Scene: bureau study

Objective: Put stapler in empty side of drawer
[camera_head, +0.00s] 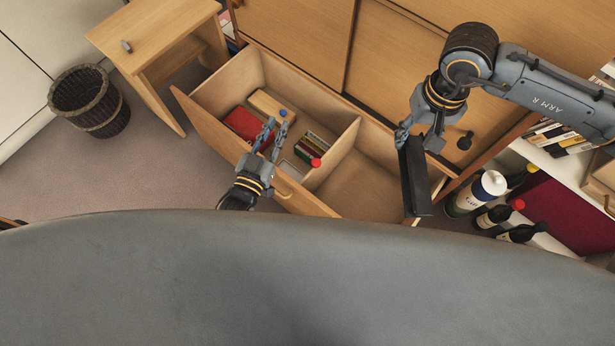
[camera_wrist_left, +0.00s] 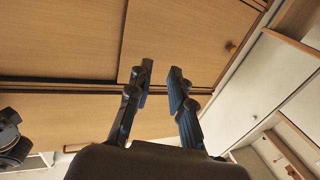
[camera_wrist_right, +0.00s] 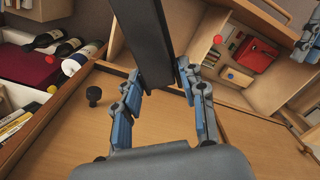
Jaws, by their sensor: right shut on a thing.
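The stapler (camera_head: 415,182), long and black, hangs nearly upright from my right gripper (camera_head: 405,132), which is shut on it. In the head view it overlaps the right end of the open wooden drawer (camera_head: 230,130); its height above the drawer is hard to tell. The stapler (camera_wrist_right: 148,40) also shows between the fingers in the right wrist view. A divider (camera_head: 335,158) splits the drawer. The right side (camera_head: 352,185) looks empty; the left side holds several things. My left gripper (camera_head: 268,135) is open and empty, appearing in front of the filled side.
The filled side holds a red box (camera_head: 245,124), a wooden box (camera_head: 270,105) and several small items. Bottles (camera_head: 490,215) and a shelf with books (camera_head: 555,140) stand at the right. A wicker basket (camera_head: 90,105) and small wooden table (camera_head: 150,35) are at the left.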

